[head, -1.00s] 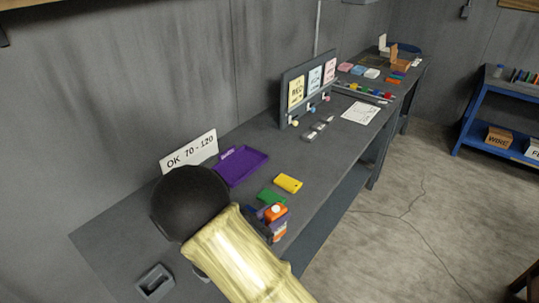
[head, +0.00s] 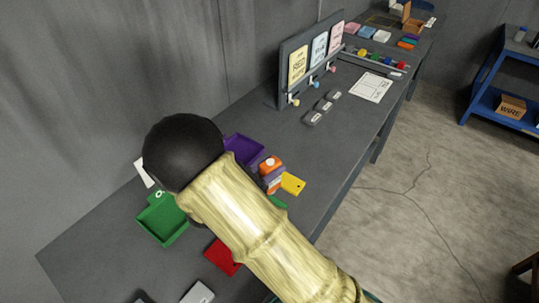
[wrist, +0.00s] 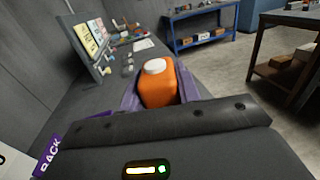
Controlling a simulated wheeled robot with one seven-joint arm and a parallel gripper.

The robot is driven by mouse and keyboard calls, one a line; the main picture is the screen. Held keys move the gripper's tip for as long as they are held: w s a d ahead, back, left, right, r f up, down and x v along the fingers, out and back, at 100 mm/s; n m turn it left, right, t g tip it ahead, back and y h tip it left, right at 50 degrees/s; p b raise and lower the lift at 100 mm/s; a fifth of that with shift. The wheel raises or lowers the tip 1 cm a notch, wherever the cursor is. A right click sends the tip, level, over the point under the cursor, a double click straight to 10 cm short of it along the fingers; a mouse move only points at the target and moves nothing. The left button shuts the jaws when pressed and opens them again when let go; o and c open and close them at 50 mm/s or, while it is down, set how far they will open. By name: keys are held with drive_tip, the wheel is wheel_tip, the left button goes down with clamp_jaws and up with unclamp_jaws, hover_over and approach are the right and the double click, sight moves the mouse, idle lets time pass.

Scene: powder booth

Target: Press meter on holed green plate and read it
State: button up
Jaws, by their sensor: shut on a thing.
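An orange meter (wrist: 158,88) with a white round cap is held in my gripper (wrist: 158,100), whose purple fingers close on both sides of it. In the head view the meter (head: 268,163) shows beyond my arm, with my gripper (head: 271,175) across its middle. A small green plate (head: 279,202) lies on the bench, mostly hidden behind my arm; no hole in it can be seen. A yellow plate (head: 293,184) with a small dark spot lies just right of the meter in the picture. The meter's underside and any reading are hidden or too small to tell.
A purple tray (head: 243,149), a green tray (head: 163,220) and a red one (head: 222,257) lie around my arm. A white sign (head: 144,173) is mostly covered. A board with cards (head: 310,57) stands farther back.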

drive_tip(key=shift+s+r, duration=0.1)
idle(0.3)
drive_tip(key=shift+f+b, duration=2.3)
drive_tip(key=shift+f, duration=0.35)
drive_tip(key=shift+f, duration=0.45)
drive_tip(key=shift+f, duration=0.2)
idle(1.1)
